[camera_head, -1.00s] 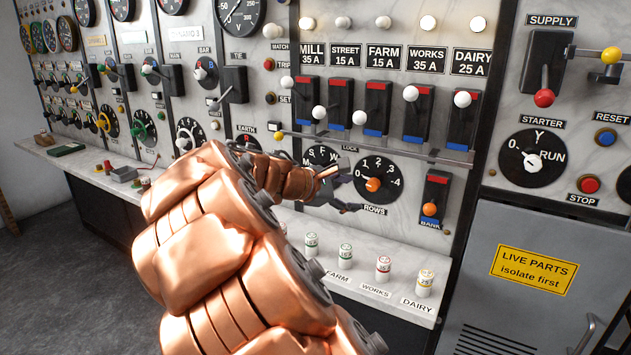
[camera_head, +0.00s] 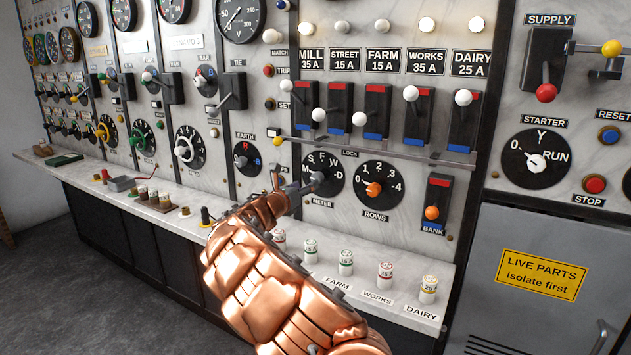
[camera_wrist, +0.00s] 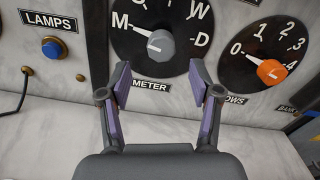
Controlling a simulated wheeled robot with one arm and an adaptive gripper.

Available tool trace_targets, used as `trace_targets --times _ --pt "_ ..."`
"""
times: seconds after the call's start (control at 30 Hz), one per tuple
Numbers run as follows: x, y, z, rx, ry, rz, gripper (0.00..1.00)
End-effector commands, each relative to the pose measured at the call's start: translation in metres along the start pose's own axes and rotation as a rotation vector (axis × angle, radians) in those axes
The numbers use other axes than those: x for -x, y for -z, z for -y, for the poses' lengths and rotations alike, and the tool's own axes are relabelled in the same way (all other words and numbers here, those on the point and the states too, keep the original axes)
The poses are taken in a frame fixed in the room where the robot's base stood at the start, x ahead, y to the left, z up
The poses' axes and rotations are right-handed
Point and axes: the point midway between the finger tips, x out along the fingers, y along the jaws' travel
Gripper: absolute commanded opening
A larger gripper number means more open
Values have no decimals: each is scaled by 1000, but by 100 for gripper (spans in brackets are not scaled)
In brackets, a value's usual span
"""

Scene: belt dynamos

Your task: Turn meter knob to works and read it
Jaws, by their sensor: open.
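The meter knob (camera_wrist: 160,44) is a grey round knob with a white pointer line on a black dial lettered S, F, W, M and D. Its pointer is toward the M side in the wrist view. The meter dial (camera_head: 333,187) shows left of the rows dial in the head view. My gripper (camera_wrist: 160,84) is open and empty, its two purple-padded fingers spread below and either side of the knob, apart from it. In the head view my gripper (camera_head: 292,191) is at the dial's lower left and partly hidden by my copper arm.
The rows dial (camera_head: 378,186) with an orange knob is close on the right. The blue lamps button (camera_wrist: 53,48) is on the left. A marble ledge (camera_head: 250,270) with several fuses, including the dairy fuse (camera_head: 428,289), runs below. A lock bar (camera_head: 372,149) runs above the dials.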

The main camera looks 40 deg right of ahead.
Motion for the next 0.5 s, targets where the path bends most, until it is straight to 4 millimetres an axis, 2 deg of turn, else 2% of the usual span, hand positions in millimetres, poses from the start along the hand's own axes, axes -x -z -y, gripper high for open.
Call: trace_targets --times 0.3,0.5 --pt "-38 0 2 -3 3 -3 63" --pt "-54 0 2 -3 4 -2 63"
